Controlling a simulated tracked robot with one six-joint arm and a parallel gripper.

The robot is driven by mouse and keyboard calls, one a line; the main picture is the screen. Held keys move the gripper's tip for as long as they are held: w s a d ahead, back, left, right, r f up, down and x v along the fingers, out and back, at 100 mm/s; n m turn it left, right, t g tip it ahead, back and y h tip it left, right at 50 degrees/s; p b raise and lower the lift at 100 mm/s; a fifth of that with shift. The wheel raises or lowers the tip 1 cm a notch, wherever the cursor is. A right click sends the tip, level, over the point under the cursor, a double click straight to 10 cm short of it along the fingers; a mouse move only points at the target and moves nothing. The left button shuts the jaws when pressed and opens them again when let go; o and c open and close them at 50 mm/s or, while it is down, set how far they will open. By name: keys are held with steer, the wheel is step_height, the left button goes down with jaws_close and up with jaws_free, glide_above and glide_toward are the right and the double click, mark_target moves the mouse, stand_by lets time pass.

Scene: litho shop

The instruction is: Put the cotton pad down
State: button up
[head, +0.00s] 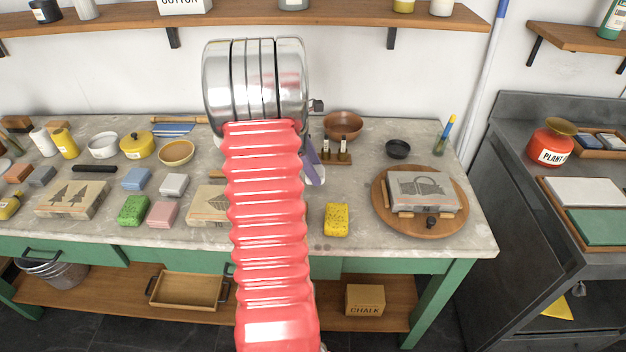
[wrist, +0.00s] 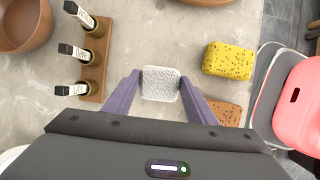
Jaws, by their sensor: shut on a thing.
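The cotton pad (wrist: 160,90) is a white, textured, rounded square in the middle of the wrist view. My gripper (wrist: 161,80) has its purple fingers closed on the pad's left and right sides. The pad is over bare grey worktop, and I cannot tell whether it touches the surface.
A yellow speckled sponge (wrist: 228,60) and a brown block (wrist: 226,111) lie right of the pad. A wooden rack (wrist: 92,84) with three small bottles stands left, near a brown bowl (wrist: 24,24). A round wooden board (head: 451,222) carries a stone. Bare worktop (head: 360,185) lies between.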

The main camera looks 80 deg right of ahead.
steer(key=shift+f, duration=1.8)
steer(key=o, duration=0.9)
steer(key=shift+f, duration=0.1)
steer(key=v, duration=1.2)
steer(key=shift+w, duration=0.1)
